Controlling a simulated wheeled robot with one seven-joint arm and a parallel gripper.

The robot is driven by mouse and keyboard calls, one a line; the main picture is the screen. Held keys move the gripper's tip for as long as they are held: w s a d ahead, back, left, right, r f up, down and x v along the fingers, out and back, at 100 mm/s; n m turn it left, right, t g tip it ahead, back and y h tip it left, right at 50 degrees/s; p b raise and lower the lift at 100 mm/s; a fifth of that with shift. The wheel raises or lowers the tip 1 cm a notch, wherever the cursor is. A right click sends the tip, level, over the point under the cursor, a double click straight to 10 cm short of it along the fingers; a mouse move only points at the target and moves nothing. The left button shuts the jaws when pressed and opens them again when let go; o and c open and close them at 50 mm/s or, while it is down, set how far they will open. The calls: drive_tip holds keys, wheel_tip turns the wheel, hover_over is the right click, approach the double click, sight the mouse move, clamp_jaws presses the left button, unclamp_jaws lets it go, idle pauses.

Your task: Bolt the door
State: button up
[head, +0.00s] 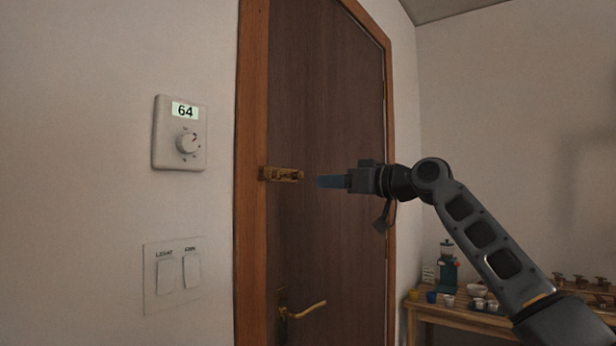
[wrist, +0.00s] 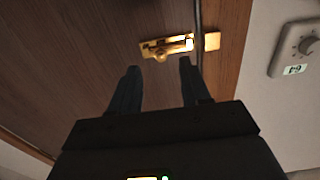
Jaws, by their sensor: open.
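A dark brown door (head: 325,110) stands closed in its wooden frame (head: 251,220). A brass bolt (head: 284,174) is mounted on the door near its left edge; it also shows in the wrist view (wrist: 166,47). A brass catch plate (wrist: 211,41) sits on the frame across the gap. A small knob (wrist: 160,56) sticks out of the bolt. Whether the bolt reaches into the catch is hard to tell. My gripper (head: 318,182) is open and empty, just right of the bolt in the head view. In the wrist view its fingers (wrist: 158,70) point toward the bolt, apart from it.
A brass door handle (head: 305,310) is below the bolt. A thermostat (head: 180,133) reading 64 and a light and fan switch plate (head: 173,275) are on the left wall. A wooden table (head: 440,312) with cups and a grinder stands at the right.

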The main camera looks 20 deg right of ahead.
sight(302, 175)
drive_tip(key=shift+w+a+r+p, duration=0.3)
drive_tip(key=shift+w+a, duration=0.4)
drive_tip(key=shift+w, duration=0.35)
drive_tip(key=shift+w+a+r+p, duration=0.25)
drive_tip(key=shift+w+a+r, duration=0.15)
drive_tip(key=shift+w+a, duration=0.45)
drive_tip(key=shift+w+a+r+p, duration=0.3)
drive_tip(key=shift+w+a, duration=0.25)
drive_tip(key=shift+w, duration=0.65)
drive_tip(key=shift+c, duration=0.5)
clamp_jaws()
